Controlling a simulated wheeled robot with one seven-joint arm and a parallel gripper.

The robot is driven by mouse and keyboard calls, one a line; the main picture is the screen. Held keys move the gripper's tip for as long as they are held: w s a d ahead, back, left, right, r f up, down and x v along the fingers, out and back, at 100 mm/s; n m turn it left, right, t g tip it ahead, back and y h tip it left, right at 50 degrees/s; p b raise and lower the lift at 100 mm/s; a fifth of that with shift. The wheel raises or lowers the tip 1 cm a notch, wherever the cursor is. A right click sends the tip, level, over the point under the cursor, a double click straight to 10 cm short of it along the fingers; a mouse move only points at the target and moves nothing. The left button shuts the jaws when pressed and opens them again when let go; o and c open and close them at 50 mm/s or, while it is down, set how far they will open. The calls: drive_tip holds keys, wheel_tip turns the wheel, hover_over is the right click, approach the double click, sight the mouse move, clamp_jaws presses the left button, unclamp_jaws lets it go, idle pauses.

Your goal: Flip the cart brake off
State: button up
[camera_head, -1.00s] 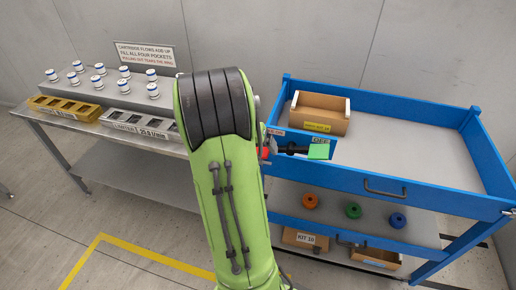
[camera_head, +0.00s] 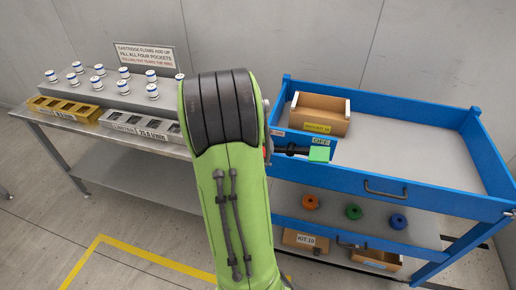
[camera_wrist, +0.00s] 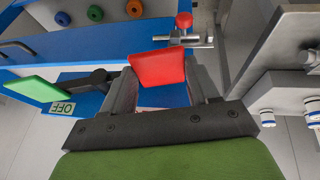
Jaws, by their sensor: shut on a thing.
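The brake is a rocker on a blue plate at the left end of the blue cart (camera_head: 400,190). In the wrist view it has a red paddle (camera_wrist: 157,68), a black arm (camera_wrist: 88,80) and a green paddle (camera_wrist: 32,88) beside an OFF label (camera_wrist: 63,107). My gripper (camera_wrist: 162,75) is shut on the red paddle, with a finger on each side of it. In the head view my arm hides the gripper and most of the red paddle; the green paddle (camera_head: 319,154) shows below the OFF label (camera_head: 320,142).
A metal clamp with a red knob (camera_wrist: 184,20) stands just beyond the red paddle. A steel bench (camera_head: 110,165) with cartridges and pocket trays is at the left. The cart holds an open cardboard box (camera_head: 318,112); its lower shelf holds coloured rings.

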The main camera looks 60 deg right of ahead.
drive_tip(key=shift+s+d+r+m+t+y+b, duration=0.15)
drive_tip(key=shift+s+r+t+b, duration=0.15)
drive_tip(key=shift+r+t, duration=0.45)
drive_tip(key=shift+s+a+r+m+t+y+b, duration=0.1)
drive_tip(key=shift+s+r+m+t+b, duration=0.15)
drive_tip(key=shift+r+t, duration=0.45)
drive_tip(key=shift+s+d+r+m+t+y+b, duration=0.15)
drive_tip(key=shift+s+r+t+b, duration=0.25)
drive_tip(key=shift+t, duration=0.55)
drive_tip(key=shift+w+r, duration=0.1)
drive_tip(key=o, duration=1.5)
drive_tip(key=p+v, duration=0.4)
drive_tip(key=v, duration=1.1)
drive_tip(key=shift+s+a+r+p, duration=0.25)
drive_tip(key=shift+r+p, duration=0.05)
drive_tip(key=shift+p, duration=0.05)
